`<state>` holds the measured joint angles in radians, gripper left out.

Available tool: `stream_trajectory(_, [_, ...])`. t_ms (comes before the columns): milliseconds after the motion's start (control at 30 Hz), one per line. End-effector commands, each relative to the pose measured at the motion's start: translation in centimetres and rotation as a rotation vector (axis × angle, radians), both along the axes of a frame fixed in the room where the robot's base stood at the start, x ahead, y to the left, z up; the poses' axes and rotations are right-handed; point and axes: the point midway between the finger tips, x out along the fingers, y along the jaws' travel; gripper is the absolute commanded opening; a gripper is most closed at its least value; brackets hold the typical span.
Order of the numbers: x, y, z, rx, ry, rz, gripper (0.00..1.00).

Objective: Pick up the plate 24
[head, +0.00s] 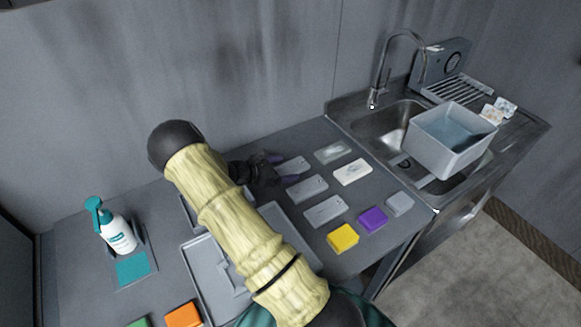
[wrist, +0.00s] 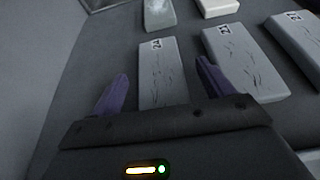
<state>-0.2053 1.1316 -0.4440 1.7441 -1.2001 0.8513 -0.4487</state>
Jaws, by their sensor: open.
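Several flat grey plates with dark numbers and scratch marks lie on the grey counter. In the wrist view one grey plate (wrist: 163,72) lies between my gripper's (wrist: 162,75) two purple fingers, its near end hidden behind the gripper body. Its number is small and I cannot read it surely as 24. Two more numbered plates, a middle one (wrist: 242,62) and a right one (wrist: 298,40), lie to its right. In the head view my gripper (head: 281,168) is open at the counter's back, with the first plate (head: 294,165) at its fingers. I cannot tell whether the fingers touch it.
A glassy plate (head: 332,152) and a white plate (head: 352,172) lie beyond. Yellow (head: 343,237), purple (head: 373,219) and blue-grey (head: 399,203) blocks sit at the front right. A sink (head: 385,122) with a grey tub (head: 440,155) is right.

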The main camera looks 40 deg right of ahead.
Motion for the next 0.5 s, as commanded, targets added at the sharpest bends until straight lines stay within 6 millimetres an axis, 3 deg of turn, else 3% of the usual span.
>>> stream_trajectory(167, [-0.1, -1.9, -0.7, 0.000, 0.000, 0.001, 0.80])
stream_trajectory(500, [0.0, -1.9, -0.8, 0.000, -0.002, 0.005, 0.80])
